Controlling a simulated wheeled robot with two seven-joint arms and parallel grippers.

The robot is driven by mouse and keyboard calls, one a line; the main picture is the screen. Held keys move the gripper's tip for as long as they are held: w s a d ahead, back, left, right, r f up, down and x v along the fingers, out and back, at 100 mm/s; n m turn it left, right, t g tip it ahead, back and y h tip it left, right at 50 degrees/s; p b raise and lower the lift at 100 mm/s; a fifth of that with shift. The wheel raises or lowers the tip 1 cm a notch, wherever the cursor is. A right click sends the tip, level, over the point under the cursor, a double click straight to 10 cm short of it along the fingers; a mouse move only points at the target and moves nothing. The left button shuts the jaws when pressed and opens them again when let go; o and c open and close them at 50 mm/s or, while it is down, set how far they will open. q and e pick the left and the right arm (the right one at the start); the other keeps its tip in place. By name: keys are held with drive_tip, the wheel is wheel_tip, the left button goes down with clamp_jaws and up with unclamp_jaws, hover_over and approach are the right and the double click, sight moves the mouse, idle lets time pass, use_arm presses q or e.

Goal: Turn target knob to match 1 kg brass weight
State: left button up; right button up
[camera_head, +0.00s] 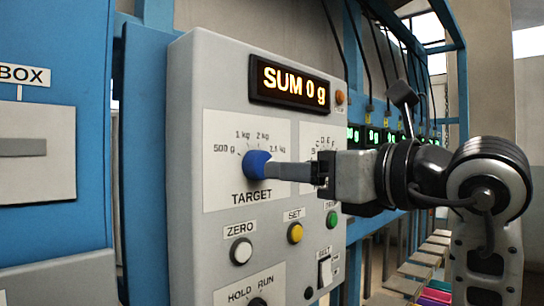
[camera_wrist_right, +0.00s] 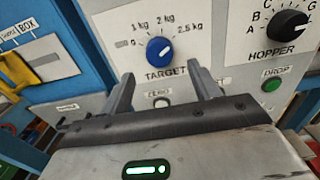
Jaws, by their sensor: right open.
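The blue TARGET knob (camera_head: 256,164) is on the grey control panel, with labels from 500 g to 2.5 kg around it. It also shows in the right wrist view (camera_wrist_right: 159,50), centred beyond the fingertips. A white line marks its face, but I cannot tell surely which label it points at. My right gripper (camera_head: 276,171) comes in from the right, level with the knob. In the right wrist view its two fingers (camera_wrist_right: 162,76) are spread apart, with nothing between them. In the head view the fingertips partly overlap the knob's right side; contact is unclear. No brass weight shows.
The display (camera_head: 290,84) reads SUM 0 g. The HOPPER knob (camera_wrist_right: 291,25) is to the right of the target dial. The ZERO button (camera_head: 241,251), yellow SET button (camera_head: 295,233) and green DROP button (camera_wrist_right: 271,85) sit below. A blue frame stands at the left.

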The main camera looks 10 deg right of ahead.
sight(259, 165)
drive_tip(key=p+x, duration=0.1)
drive_tip(key=x, duration=0.4)
drive_tip(key=shift+w+a, duration=0.3)
drive_tip(key=c, duration=1)
